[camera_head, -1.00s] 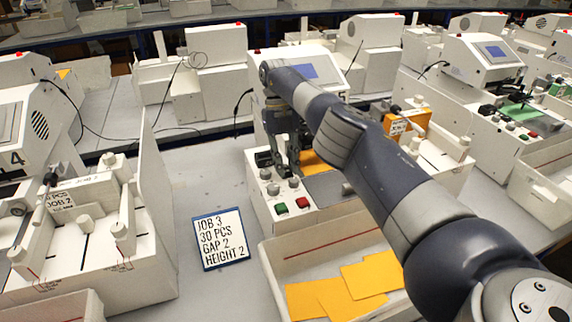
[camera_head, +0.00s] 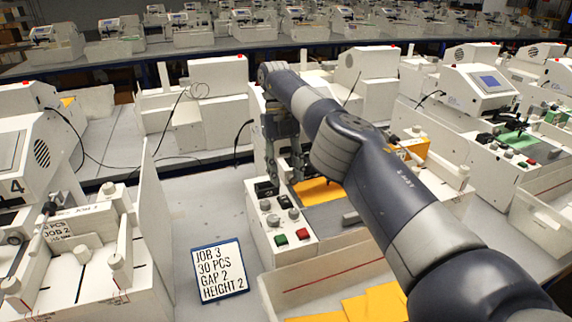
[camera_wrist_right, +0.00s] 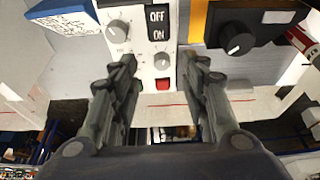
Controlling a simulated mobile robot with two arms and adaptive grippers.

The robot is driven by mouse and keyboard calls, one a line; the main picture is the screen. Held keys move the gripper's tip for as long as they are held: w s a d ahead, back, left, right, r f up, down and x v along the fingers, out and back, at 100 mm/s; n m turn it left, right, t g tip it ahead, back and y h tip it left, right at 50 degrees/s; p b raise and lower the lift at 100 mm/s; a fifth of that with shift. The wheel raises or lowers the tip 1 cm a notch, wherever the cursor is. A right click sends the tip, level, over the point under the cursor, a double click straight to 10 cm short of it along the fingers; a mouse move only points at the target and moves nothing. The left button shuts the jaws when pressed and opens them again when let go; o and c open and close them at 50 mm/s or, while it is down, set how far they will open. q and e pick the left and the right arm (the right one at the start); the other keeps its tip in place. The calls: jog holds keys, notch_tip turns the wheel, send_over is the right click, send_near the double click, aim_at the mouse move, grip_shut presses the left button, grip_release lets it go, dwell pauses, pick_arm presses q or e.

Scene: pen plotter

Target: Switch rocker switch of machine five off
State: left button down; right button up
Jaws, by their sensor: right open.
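The middle machine (camera_head: 254,205) stands under my right arm; its number is hidden, and the machine on its left bears a 4. My right gripper (camera_head: 284,174) is open and empty, pointing down over its control panel. In the right wrist view, the black OFF/ON rocker switch (camera_wrist_right: 157,22) lies at the top, beyond the space between the open fingertips (camera_wrist_right: 157,68). OFF is the upper word, ON the lower. Which side is pressed I cannot tell. Both fingers look apart from the panel. My left gripper is not in view.
Knobs (camera_wrist_right: 162,60) and a red button (camera_wrist_right: 162,84) lie by the switch; a green button (camera_head: 280,240) shows in the head view. A black box with a knob (camera_wrist_right: 240,42) is on the right. A job sign (camera_head: 219,270) and an orange-sheet tray (camera_head: 325,280) are in front.

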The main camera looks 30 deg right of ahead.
jog(key=shift+r, duration=1.35)
